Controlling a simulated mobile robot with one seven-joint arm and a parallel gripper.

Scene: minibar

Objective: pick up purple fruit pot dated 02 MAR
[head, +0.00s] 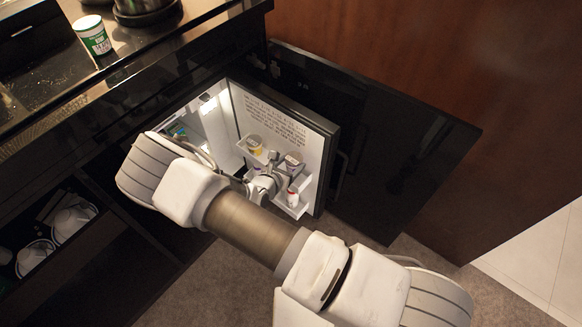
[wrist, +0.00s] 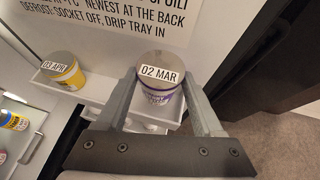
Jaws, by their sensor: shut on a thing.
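The purple fruit pot (wrist: 158,95) has a grey lid with a label reading 02 MAR. In the wrist view it sits between the two fingers of my gripper (wrist: 160,92), which is shut on it. The pot is upright at the door shelf (wrist: 113,110); I cannot tell whether it still touches the shelf. In the head view the pot (head: 294,160) shows at the open fridge door, just beyond my gripper (head: 278,172).
A yellow pot (wrist: 70,78) labelled 03 APR stands on the same shelf to the left. A red and white bottle (head: 292,196) stands on a lower door shelf. The open fridge door (head: 322,150) carries printed text. A green and white tub (head: 93,36) stands on the counter.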

